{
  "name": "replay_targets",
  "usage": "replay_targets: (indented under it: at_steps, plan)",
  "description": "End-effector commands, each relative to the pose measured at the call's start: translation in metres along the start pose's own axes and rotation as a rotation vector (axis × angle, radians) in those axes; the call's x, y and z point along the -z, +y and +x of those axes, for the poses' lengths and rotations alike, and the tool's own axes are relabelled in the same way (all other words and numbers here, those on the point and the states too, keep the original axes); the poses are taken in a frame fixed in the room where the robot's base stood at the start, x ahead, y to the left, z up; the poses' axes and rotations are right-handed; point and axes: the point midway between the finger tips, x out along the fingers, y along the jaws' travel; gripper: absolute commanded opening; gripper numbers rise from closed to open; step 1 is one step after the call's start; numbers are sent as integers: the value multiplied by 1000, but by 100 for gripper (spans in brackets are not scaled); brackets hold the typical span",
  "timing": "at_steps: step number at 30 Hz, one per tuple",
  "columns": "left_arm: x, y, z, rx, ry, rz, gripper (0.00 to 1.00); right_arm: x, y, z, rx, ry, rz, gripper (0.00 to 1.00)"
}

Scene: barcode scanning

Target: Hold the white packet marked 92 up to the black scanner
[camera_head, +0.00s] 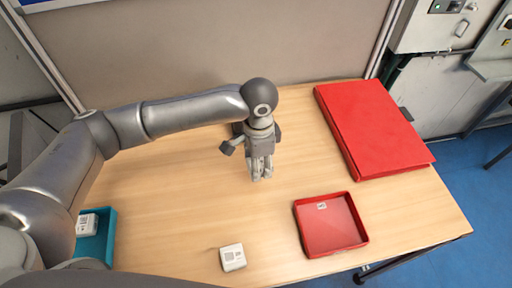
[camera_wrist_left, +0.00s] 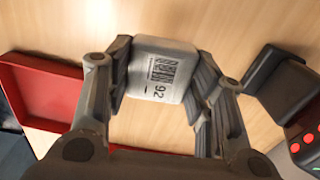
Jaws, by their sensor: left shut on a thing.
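The white packet marked 92 (camera_wrist_left: 163,72) is between the fingers of my left gripper in the left wrist view, its barcode and number facing that camera. My left gripper (camera_wrist_left: 160,85) is shut on it. In the head view the left gripper (camera_head: 261,176) points down over the middle of the table, and the packet is mostly hidden there. The black scanner (camera_wrist_left: 283,84) shows at the right of the wrist view, beside the gripper and apart from the packet. In the head view the arm and gripper largely cover it. My right gripper is not in view.
A red tray (camera_head: 358,242) lies on the wooden table (camera_head: 180,215), with a large red box (camera_head: 370,128) behind it. Another white packet (camera_head: 232,257) lies near the front edge. A teal tray (camera_head: 107,236) at left holds a white packet (camera_head: 87,224). A grey panel (camera_head: 190,50) stands behind.

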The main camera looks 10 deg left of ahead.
Motion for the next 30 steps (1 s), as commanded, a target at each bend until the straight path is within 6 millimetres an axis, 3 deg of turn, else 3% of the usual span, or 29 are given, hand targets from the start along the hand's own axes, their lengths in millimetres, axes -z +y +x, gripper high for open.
replay_targets:
  at_steps: [1, 15, 21, 30]
  plan:
    - [0, 6, -12, -2, 0, 3, 22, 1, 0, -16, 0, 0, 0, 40]
    - [-4, 57, -50, -3, 1, 3, 22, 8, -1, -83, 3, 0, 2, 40]
    - [-6, 77, -59, -1, 2, 2, 22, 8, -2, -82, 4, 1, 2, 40]
    - [-6, 77, -59, 0, 1, 0, 22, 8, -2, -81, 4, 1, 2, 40]
